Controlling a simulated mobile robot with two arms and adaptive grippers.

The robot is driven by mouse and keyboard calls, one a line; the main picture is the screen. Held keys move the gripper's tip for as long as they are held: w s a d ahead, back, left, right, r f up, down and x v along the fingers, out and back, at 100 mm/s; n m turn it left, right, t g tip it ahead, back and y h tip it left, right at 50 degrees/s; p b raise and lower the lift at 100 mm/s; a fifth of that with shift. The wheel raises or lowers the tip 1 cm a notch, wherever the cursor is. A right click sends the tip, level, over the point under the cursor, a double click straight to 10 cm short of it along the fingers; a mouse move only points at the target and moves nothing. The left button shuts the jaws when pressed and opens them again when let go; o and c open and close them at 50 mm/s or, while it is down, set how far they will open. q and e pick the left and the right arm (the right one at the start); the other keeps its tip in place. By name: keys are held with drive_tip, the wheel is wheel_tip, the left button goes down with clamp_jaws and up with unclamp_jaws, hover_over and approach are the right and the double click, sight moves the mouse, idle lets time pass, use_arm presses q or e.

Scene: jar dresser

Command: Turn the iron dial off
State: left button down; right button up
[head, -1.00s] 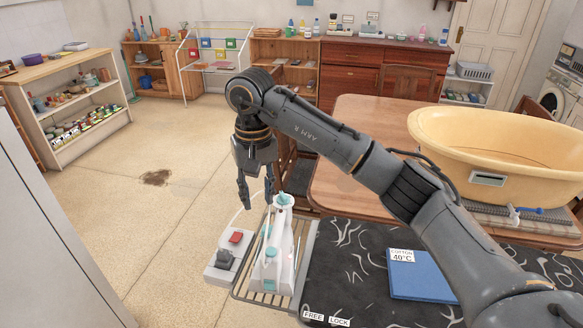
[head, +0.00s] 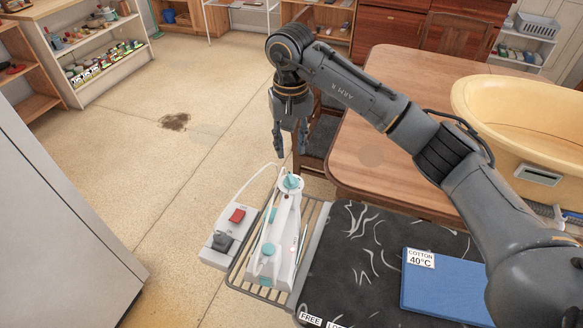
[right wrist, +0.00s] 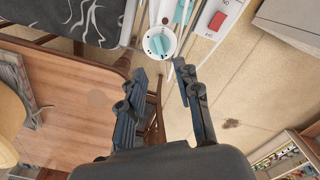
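The white iron (head: 278,238) with teal parts stands on the wire rack at the end of the ironing board. Its teal dial (head: 290,183) is at the far end of the iron; in the right wrist view the dial (right wrist: 159,41) sits on a round white base at the top. My right gripper (head: 292,158) points down just beyond the dial, above it and apart from it. In the right wrist view its fingers (right wrist: 158,75) are spread with nothing between them. My left gripper is not in view.
A grey box with a red switch (head: 237,215) stands left of the iron. A blue folded cloth (head: 450,285) lies on the dark patterned board (head: 350,250). A wooden table (head: 400,90) with a yellow tub (head: 530,120) and a chair stand behind. Floor at left is open.

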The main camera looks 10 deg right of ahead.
sight(291, 177)
wheel_tip(291, 177, down, 9)
drive_tip(key=p, duration=0.2)
drive_tip(key=shift+p, duration=0.35)
drive_tip(key=shift+w+f, duration=0.1)
drive_tip(key=shift+f, duration=0.3)
drive_tip(key=shift+d, duration=0.1)
drive_tip(key=shift+c, duration=0.4)
clamp_jaws()
